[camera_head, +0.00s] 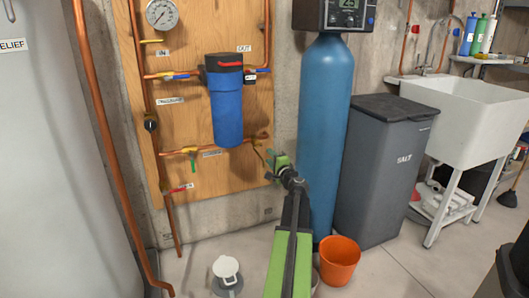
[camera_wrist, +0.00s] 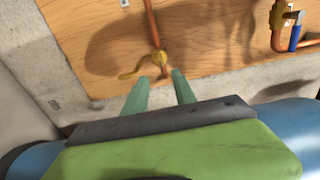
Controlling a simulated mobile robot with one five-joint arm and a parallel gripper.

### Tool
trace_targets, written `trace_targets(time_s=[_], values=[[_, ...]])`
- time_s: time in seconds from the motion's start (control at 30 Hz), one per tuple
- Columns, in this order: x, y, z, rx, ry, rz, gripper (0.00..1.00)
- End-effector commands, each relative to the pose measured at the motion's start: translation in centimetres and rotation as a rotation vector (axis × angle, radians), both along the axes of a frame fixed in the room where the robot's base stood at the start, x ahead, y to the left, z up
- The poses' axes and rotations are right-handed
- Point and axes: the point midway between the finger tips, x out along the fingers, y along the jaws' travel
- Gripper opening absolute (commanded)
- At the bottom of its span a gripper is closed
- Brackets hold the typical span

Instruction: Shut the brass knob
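A brass-yellow valve with a curved handle (camera_wrist: 156,60) sits on a copper pipe against the wooden panel in the wrist view. Its handle reaches out to the left. In the head view a small brass fitting (camera_head: 257,143) shows at the panel's right edge, just above my gripper (camera_head: 275,163). In the wrist view my gripper (camera_wrist: 160,82) is open, its two green fingers apart with the pipe's lower end showing between their tips. The valve is just beyond the fingertips. I cannot tell whether a finger touches it.
The wooden panel (camera_head: 185,110) carries copper pipes, a blue filter (camera_head: 226,112), a gauge (camera_head: 162,14) and a red-handled valve (camera_head: 179,189). A blue tank (camera_head: 325,120) stands close right of my gripper. An orange bucket (camera_head: 339,261) and a grey salt bin (camera_head: 385,165) stand farther right.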

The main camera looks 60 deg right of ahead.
Motion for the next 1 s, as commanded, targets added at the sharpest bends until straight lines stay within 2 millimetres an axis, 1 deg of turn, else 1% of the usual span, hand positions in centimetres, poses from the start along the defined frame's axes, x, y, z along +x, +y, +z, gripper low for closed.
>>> trace_targets(time_s=[0.03,0.1,0.2,0.3,0.43,1.0], values=[[-1.4,1.3,0.0,0.000,0.000,-0.002,0.33],[-2.7,2.2,0.0,0.000,0.000,-0.001,0.33],[-4.2,3.2,0.0,0.000,0.000,-0.001,0.33],[-5.1,3.8,0.0,0.000,0.000,0.000,0.33],[-5.6,4.1,0.0,0.000,0.000,-0.001,0.33],[-5.6,4.0,0.0,0.000,0.000,-0.001,0.33]])
